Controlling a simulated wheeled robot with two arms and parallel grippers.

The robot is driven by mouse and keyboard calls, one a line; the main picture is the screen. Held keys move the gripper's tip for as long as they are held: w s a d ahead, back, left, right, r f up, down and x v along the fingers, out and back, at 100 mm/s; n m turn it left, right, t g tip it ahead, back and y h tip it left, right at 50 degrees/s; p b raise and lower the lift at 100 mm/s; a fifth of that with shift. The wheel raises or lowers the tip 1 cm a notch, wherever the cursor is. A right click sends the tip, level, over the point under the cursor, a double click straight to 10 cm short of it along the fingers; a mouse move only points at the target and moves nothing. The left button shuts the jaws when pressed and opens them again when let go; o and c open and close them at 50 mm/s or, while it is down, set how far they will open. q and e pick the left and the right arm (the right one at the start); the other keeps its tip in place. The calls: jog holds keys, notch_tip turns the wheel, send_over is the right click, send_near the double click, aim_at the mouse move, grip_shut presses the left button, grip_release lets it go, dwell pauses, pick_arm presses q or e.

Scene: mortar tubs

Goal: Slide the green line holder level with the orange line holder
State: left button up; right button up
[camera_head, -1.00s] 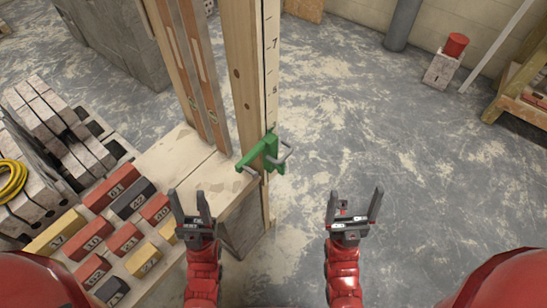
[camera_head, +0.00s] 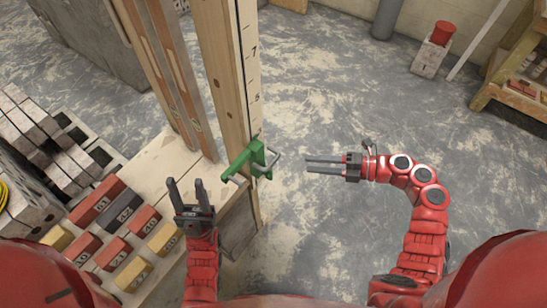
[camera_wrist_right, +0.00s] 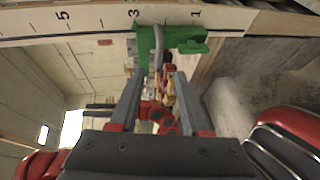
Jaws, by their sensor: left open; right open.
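The green line holder (camera_head: 252,160) sits on a wooden post (camera_head: 222,75) with a numbered scale, low on the post, with a grey metal loop on it. In the right wrist view the green holder (camera_wrist_right: 183,40) lies just beyond the fingertips, near the numbers 1 and 3. My right gripper (camera_head: 306,165) is open and empty, to the right of the holder and pointing at it, with a gap between. My left gripper (camera_head: 184,183) is open and empty, to the left of the holder above the bench edge. I see no orange line holder in these views.
Several numbered red, grey and yellow blocks (camera_head: 117,253) lie at the left. Stacked grey blocks (camera_head: 50,140) stand behind them. Two more timbers (camera_head: 170,70) stand left of the post.

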aim_at(273, 159)
jog(key=p+x, duration=0.2)
jog(key=x, duration=1)
jog(key=shift+a+r, duration=0.1)
jog(key=shift+a, duration=0.2)
grip_shut()
dwell(0.7)
